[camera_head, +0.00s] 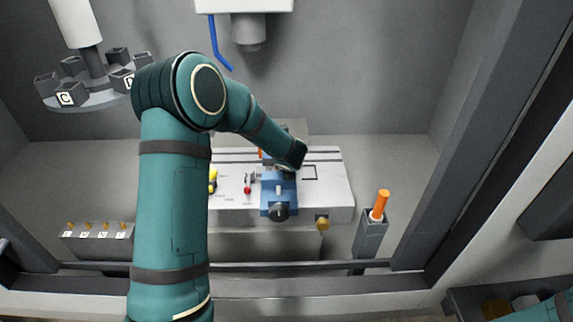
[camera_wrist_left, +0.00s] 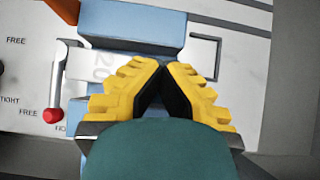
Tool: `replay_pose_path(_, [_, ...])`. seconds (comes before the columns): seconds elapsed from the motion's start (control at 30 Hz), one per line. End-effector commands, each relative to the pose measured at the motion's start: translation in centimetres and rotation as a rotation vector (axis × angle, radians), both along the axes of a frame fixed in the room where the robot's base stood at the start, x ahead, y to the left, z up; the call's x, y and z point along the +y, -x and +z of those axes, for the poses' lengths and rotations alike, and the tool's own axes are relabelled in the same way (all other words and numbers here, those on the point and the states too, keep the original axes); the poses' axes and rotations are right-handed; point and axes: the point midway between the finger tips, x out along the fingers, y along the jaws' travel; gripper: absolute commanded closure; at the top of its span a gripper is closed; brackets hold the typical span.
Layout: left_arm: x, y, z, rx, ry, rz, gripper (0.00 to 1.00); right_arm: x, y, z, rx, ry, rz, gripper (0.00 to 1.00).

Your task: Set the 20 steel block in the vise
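The blue vise (camera_head: 279,190) stands on a light panel in the middle of the head view. In the left wrist view its blue jaw (camera_wrist_left: 135,25) spans the top. A pale block marked 20 (camera_wrist_left: 103,64) lies against that jaw, between blue vise parts; my left finger covers its right part. My left gripper (camera_wrist_left: 163,66) is over the vise. Its yellow fingers converge until their tips almost meet, and no object shows clearly between them. In the head view my wrist hides the fingers. My right gripper is out of view.
A red-tipped lever (camera_wrist_left: 54,113) beside the vise points at FREE. An orange-handled tool (camera_head: 379,204) stands in a grey holder at right. A carousel of grey boxes (camera_head: 88,98) is at upper left, and a labelled rack (camera_head: 98,234) at lower left.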

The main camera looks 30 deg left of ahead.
Motion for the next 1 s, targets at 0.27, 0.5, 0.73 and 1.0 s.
replay_pose_path(0.27, [0.0, 0.0, 0.0, 0.0, 0.0, 0.0, 1.0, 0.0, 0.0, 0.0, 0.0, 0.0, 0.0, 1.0])
replay_pose_path(0.5, [0.0, 0.0, 0.0, 0.0, 0.0, 0.0, 0.78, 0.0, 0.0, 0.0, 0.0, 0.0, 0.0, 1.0])
replay_pose_path(0.73, [-0.2, 0.3, 0.4, 0.001, 0.0, -0.001, 0.78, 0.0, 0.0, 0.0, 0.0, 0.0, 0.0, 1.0])
replay_pose_path(1.0, [-1.8, 2.8, 3.9, -0.002, 0.0, -0.002, 0.78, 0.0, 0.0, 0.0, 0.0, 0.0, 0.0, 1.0])
